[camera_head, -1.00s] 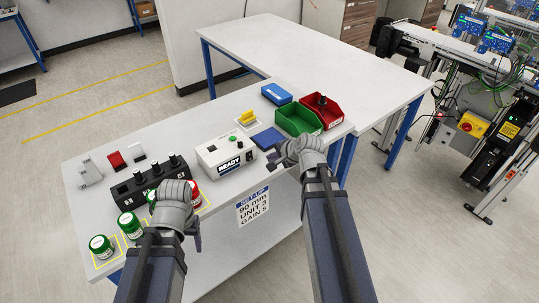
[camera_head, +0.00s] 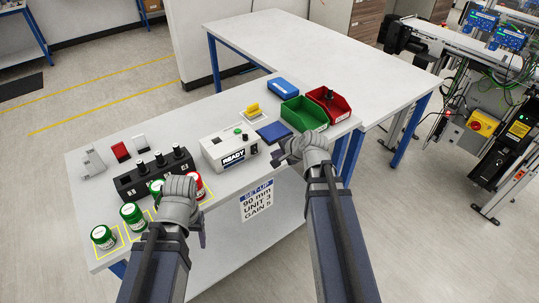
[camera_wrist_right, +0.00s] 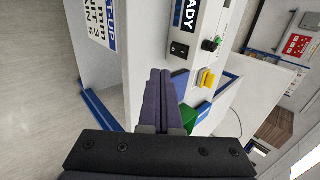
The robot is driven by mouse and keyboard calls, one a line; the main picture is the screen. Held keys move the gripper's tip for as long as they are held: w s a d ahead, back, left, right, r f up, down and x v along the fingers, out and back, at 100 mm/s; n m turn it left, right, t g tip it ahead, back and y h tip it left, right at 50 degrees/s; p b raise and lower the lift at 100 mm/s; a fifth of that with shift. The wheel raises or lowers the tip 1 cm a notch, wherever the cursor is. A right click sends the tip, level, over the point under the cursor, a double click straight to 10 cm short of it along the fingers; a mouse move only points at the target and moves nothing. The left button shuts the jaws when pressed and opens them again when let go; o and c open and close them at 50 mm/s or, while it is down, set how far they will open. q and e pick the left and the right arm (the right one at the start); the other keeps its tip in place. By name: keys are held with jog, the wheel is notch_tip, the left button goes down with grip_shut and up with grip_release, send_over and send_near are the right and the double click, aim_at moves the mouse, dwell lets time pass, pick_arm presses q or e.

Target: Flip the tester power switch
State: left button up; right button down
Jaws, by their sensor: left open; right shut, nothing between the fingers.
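The tester is a white box (camera_head: 215,152) marked READY on the bench. Its black rocker power switch (camera_head: 254,149) is on the front at the right end, and it also shows in the right wrist view (camera_wrist_right: 180,50). My left gripper (camera_head: 200,232) is open at the bench's front edge, in front of the jars.
A black block with several knobs (camera_head: 130,188) and green-lidded jars (camera_head: 103,237) stand left of the tester. A blue pad (camera_head: 274,132), a green bin (camera_head: 303,113) and a red bin (camera_head: 340,109) lie right. The white table (camera_head: 290,45) behind is clear.

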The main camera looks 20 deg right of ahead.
aim_at(256, 153)
jog(key=b+x, duration=0.5)
jog(key=x, duration=0.3)
jog(key=shift+w+f+b, duration=0.2)
jog(key=shift+f+b, duration=0.15)
jog(key=shift+b, duration=0.05)
jog(key=w, duration=0.1)
jog(key=w+a, duration=0.1)
jog(key=w, duration=0.1)
jog(key=shift+f, duration=0.15)
jog(key=shift+w+a, duration=0.15)
jog(key=shift+w, duration=0.4)
